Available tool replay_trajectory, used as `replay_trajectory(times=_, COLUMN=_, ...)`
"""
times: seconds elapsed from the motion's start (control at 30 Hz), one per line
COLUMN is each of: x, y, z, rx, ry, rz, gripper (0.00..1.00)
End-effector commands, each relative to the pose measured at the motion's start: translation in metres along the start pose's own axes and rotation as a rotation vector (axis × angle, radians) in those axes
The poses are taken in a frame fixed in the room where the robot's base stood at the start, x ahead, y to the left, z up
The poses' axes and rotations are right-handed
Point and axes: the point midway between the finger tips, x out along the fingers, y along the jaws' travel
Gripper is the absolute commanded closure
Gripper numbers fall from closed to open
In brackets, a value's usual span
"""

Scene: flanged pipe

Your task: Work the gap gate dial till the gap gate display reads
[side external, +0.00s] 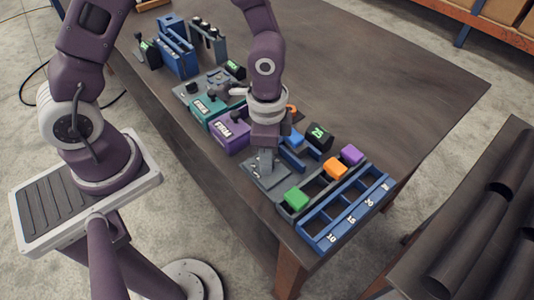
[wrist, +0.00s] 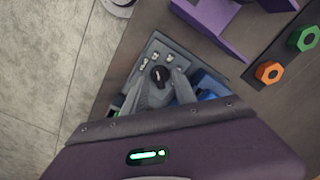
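My gripper (side external: 266,160) points down at a grey plate (side external: 254,181) near the table's front edge. In the wrist view a black dial knob (wrist: 160,75) on the grey plate (wrist: 150,50) lies between the fingertips of my gripper (wrist: 163,80). I cannot tell whether the fingers press on the knob or stand just apart from it. In the side view my gripper hides the knob. A black display box (side external: 319,135) with green digits, seemingly 75, stands to the right behind the plate. Small white labels on the plate are too small to read.
A blue rack (side external: 345,213) with numbered slots stands at the right, beside green (side external: 296,198), orange (side external: 334,168) and purple (side external: 351,155) blocks. Purple (side external: 230,134) and teal (side external: 205,106) boxes stand left of my gripper. The table's far right is clear.

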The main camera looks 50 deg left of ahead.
Motion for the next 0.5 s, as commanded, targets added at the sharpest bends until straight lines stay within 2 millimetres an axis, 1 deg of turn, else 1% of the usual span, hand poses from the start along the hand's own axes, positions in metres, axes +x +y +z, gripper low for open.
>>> replay_trajectory(times=0.27, x=-0.002, y=0.000, z=0.000, rx=-0.001, ry=-0.001, rz=0.000, gripper=0.67)
replay_trajectory(times=0.37, x=-0.017, y=-0.001, z=0.000, rx=-0.003, ry=0.003, rz=-0.002, gripper=0.67)
replay_trajectory(times=0.5, x=-0.048, y=-0.001, z=0.000, rx=-0.003, ry=0.003, rz=-0.003, gripper=0.67)
